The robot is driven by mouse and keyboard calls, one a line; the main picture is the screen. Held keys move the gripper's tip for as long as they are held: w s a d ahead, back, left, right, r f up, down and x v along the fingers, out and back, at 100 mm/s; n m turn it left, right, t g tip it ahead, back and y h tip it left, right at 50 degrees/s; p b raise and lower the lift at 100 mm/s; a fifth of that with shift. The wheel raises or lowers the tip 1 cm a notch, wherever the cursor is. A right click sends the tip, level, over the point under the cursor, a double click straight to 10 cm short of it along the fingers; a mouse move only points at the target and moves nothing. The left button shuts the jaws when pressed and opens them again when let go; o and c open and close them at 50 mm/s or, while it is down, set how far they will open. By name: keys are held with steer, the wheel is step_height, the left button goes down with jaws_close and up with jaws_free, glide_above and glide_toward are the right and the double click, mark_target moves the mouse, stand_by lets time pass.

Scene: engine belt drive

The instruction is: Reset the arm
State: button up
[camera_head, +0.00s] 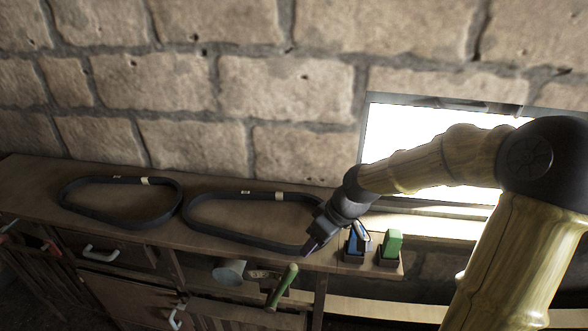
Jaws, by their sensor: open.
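My arm reaches in from the right. My gripper (334,238) points down over the front right part of the wooden bench (225,188). Its jaws are open, with nothing seen between them. One finger is close to the right end of a black belt (225,236) and overlaps it in the picture; I cannot tell whether they touch. The other finger is in front of a blue object (351,245) in a dark holder and hides part of it. A second black belt (120,220) lies flat on the bench to the left.
A green block (391,245) stands in a holder beside the blue one. A green-handled tool (283,286) and a grey cup (230,271) are at the bench front. Cabinets with white handles (101,255) are below. A stone wall (180,80) and bright window (400,130) are behind.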

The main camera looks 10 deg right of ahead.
steer(key=shift+s+f, duration=0.1)
steer(key=s+d+f+m+h+b, duration=0.3)
steer(key=s+m, duration=0.4)
steer(key=s, duration=0.4)
step_height(320, 180, down, 2)
steer(key=shift+d+f+m+t+h+b, duration=0.1)
steer(key=shift+d+m+t+h+b, duration=0.05)
steer(key=shift+m+t+h+b, duration=0.35)
steer(key=shift+s, duration=0.1)
steer(key=shift+c, duration=1.5)
